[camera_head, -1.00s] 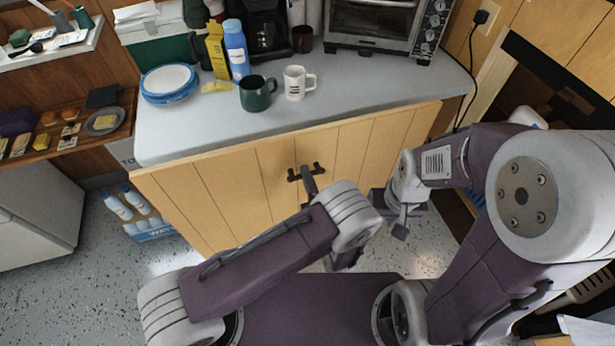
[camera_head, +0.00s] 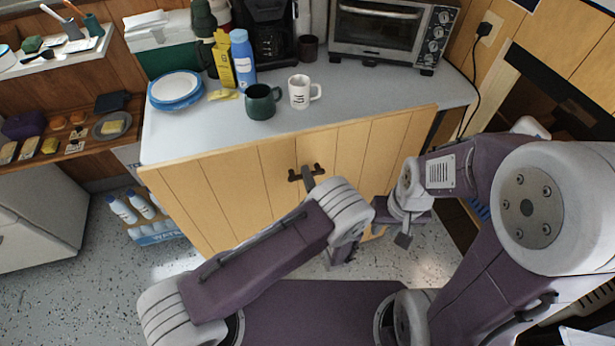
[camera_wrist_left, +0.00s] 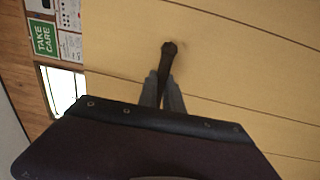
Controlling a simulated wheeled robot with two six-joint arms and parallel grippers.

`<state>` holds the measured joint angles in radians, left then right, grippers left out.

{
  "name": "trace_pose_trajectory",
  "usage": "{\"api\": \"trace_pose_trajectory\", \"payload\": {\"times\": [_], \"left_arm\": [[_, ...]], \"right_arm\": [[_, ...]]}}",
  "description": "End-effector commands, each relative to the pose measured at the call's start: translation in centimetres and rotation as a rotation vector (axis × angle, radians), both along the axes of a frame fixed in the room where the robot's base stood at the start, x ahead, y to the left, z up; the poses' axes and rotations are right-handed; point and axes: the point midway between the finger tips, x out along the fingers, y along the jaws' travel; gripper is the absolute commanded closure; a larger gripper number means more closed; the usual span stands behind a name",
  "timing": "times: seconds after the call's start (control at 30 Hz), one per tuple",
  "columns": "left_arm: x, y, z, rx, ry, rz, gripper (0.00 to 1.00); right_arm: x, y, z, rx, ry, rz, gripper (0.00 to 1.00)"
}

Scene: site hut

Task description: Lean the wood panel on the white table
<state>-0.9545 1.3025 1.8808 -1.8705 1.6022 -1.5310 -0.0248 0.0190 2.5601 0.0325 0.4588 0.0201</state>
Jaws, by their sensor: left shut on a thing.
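The wood panel (camera_head: 225,190) is a pale yellow board with vertical grooves and a dark handle (camera_head: 293,176). It stands upright or slightly tilted before the white table (camera_head: 400,100), its top edge overlapping the table's front edge. I cannot tell whether they touch. My left gripper (camera_head: 308,178) is shut on the panel's handle; the left wrist view also shows its fingers (camera_wrist_left: 163,82) closed at the handle against the panel (camera_wrist_left: 230,60). The panel's lower part is hidden behind my arm. My right gripper (camera_head: 404,236) hangs right of the panel, its fingers too unclear to read.
On the table are a green mug (camera_head: 262,102), a white mug (camera_head: 300,93), a blue bottle (camera_head: 242,62), stacked plates (camera_head: 174,86), a coffee maker (camera_head: 272,40) and a toaster oven (camera_head: 385,30). Water bottles (camera_head: 130,207) stand on the floor at left.

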Motion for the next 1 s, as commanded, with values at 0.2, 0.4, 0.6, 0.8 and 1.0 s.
{"api": "trace_pose_trajectory", "payload": {"times": [0.2,0.4,0.6,0.8,1.0], "left_arm": [[1.1,0.3,0.5,-0.005,0.005,0.001,1.00],[2.1,0.6,0.4,-0.011,0.018,0.001,1.00],[2.6,0.8,0.4,-0.013,0.026,0.000,1.00],[2.7,0.8,0.4,-0.013,0.026,0.000,1.00],[3.0,0.9,0.5,-0.016,0.035,0.001,1.00]], "right_arm": [[0.0,0.0,0.5,0.000,0.000,0.000,0.68],[0.0,0.0,0.7,0.000,0.000,0.000,0.68],[0.0,0.0,0.8,0.000,0.000,0.000,0.68],[0.0,0.0,0.8,0.000,0.000,0.000,0.68],[0.0,0.0,1.0,0.000,0.000,0.000,0.68]]}}
